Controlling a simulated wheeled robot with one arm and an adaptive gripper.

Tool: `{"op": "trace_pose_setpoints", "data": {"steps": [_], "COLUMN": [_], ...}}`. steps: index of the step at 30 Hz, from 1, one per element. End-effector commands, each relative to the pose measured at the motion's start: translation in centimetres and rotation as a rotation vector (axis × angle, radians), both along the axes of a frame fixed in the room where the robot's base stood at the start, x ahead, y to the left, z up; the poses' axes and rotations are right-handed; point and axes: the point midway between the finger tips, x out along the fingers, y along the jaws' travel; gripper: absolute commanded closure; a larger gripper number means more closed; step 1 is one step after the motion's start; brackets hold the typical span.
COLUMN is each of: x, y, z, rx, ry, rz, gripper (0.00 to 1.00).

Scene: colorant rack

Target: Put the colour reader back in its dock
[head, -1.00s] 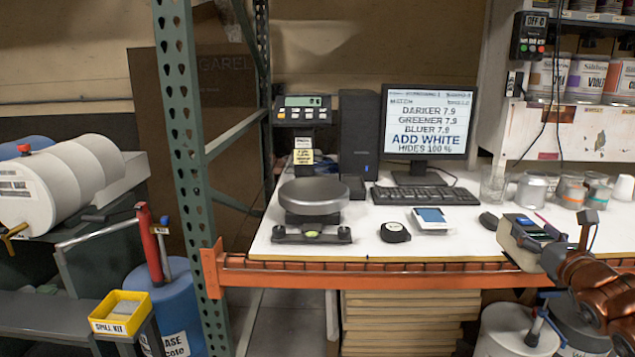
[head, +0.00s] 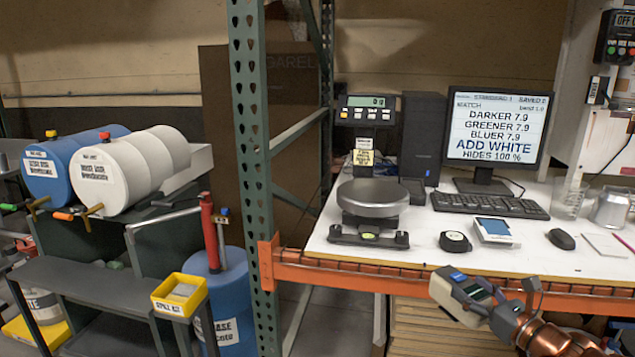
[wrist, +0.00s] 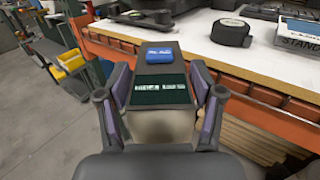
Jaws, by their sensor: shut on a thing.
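The colour reader (head: 458,296) is a beige boxy device with a dark screen and a blue patch. My gripper (head: 492,312) is shut on it and holds it in front of the bench's orange front rail, clear of the bench top. In the wrist view the reader (wrist: 160,62) lies between both finger pads, its blue-patch end pointing away from me. A small dark block (head: 413,190) stands between the scale and the keyboard; I cannot tell whether it is the dock.
A green rack post (head: 250,150) stands left of the bench.

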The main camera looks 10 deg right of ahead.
Motion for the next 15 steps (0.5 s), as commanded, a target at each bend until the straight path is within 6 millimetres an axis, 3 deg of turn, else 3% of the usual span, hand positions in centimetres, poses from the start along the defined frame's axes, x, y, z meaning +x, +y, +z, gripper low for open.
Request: {"op": "trace_pose_setpoints", "data": {"steps": [6,15], "x": [2.5,5.1], "y": [5.2,10.7], "z": [-2.9,-6.1], "rx": [0.004,0.001], "ry": [-0.002,-0.001], "rz": [0.151,0.314], "gripper": [1.0,1.0]}}
